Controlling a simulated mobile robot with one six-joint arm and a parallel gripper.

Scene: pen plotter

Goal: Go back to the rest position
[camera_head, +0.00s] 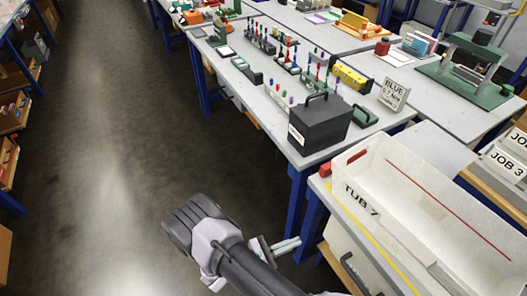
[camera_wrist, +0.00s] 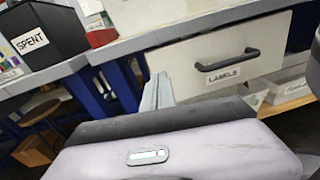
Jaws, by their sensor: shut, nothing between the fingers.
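My gripper (camera_head: 296,243) is low in the head view, out over the aisle floor beside the bench front. Its fingers are together and hold nothing. In the wrist view the closed fingers (camera_wrist: 158,92) point up toward a white drawer front (camera_wrist: 215,65) with a dark handle and a LABELS tag. The gap between the fingers and the drawer is hard to judge. My arm reaches in from the bottom of the head view.
A white bin marked TUB 7 (camera_head: 365,196) stands right of my gripper. A black box (camera_head: 318,124), marked SPENT in the wrist view (camera_wrist: 45,38), sits near the bench corner. Blue bench legs (camera_head: 296,205) stand close by. The grey floor (camera_head: 120,150) at left is clear.

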